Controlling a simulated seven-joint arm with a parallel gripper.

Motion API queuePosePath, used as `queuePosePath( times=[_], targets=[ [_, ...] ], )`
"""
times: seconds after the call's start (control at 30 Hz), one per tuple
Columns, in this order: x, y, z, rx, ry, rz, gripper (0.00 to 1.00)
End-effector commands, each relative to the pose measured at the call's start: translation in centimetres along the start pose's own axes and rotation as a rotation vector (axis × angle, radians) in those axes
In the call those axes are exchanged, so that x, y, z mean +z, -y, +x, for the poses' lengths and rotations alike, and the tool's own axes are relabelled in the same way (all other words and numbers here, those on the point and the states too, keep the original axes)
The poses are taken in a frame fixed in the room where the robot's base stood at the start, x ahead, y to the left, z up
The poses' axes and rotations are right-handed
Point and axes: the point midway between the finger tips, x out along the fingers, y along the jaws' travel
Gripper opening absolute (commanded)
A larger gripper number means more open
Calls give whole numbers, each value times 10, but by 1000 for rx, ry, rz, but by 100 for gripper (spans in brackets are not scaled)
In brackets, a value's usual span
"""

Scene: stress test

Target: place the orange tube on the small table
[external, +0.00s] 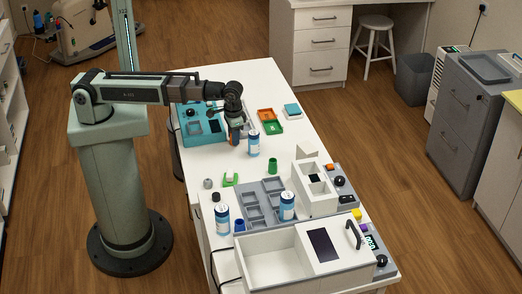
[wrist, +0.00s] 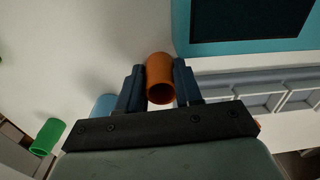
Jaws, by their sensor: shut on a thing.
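The orange tube (wrist: 160,80) sits between the two fingers of my gripper (wrist: 159,72) in the wrist view, its open end facing the camera. My gripper is shut on it. In the external view my gripper (external: 235,132) points down over the long white table, with a bit of the orange tube (external: 234,140) showing at its tip. The tube is close above the tabletop; I cannot tell whether it touches. I cannot tell which thing is the small table; a small white block (external: 307,150) stands to the right.
A teal box (external: 196,131) lies left of my gripper. A green tube (external: 272,165) stands in front. Two more cans (external: 222,219), a grey compartment tray (external: 262,188) and a white bin (external: 270,262) fill the near end.

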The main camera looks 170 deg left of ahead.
Motion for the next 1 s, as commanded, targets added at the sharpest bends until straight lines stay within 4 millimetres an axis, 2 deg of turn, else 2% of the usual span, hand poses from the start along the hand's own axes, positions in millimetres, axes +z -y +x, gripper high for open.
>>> queuePosePath(
  times=[0.03,0.23,0.57,1.0],
  targets=[
    [0,0,0,0,0,0,20],
    [0,0,0,0,0,0,1],
    [0,0,-7,0,0,0,0],
    [-1,2,-66,1,-1,0,0]
  ],
)
